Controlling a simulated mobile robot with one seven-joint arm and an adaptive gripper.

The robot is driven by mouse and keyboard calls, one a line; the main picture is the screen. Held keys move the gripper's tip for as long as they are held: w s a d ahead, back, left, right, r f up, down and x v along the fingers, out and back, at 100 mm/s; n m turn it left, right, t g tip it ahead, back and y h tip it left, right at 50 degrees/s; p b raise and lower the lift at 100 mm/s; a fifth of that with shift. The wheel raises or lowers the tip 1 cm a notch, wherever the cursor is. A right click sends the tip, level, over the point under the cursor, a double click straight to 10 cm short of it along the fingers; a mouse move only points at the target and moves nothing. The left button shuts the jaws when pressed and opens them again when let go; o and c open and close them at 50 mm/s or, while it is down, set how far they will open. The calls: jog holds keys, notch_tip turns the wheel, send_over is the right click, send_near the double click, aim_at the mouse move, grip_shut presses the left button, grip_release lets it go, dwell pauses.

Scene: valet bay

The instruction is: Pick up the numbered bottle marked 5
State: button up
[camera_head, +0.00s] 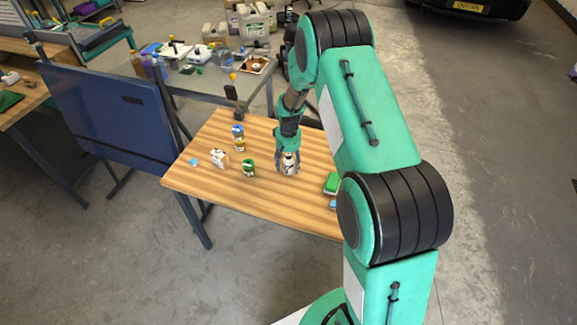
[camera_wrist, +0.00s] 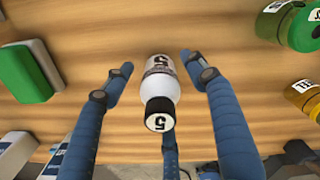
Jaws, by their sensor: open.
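The bottle marked 5 (camera_wrist: 160,82) is white with a black cap that carries a white 5 label. It stands upright on the wooden table (camera_head: 215,188). In the head view the bottle (camera_head: 289,166) shows between the fingers of my gripper (camera_head: 287,168). In the wrist view my gripper (camera_wrist: 157,80) is open, with its blue jointed fingers to the left and right of the bottle and another finger partly hidden below it. Visible gaps separate the side fingers from the bottle.
A green-and-white block (camera_wrist: 25,70) lies left in the wrist view. A green container (camera_wrist: 288,24) and a yellow container (camera_wrist: 303,98) stand right. In the head view a white bottle (camera_head: 219,158) and a green-and-white container (camera_head: 249,168) stand left of my gripper. The table's front strip is clear.

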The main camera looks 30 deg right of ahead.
aim_at(288, 154)
dwell(0.5)
jog(key=c, duration=1.4)
jog(key=shift+o, duration=0.2)
jog(key=shift+r, duration=0.15)
jog(key=shift+r, duration=0.6)
notch_tip(288, 154, up, 2)
jog(key=shift+w+r+p, duration=0.1)
jog(key=shift+r+p, duration=0.1)
jog(key=shift+p, duration=0.35)
jog(key=s+a+r+p, duration=0.1)
jog(key=s+a+p, duration=0.1)
jog(key=s, duration=1.3)
jog(key=shift+s+a, duration=0.4)
jog(key=shift+a, duration=0.25)
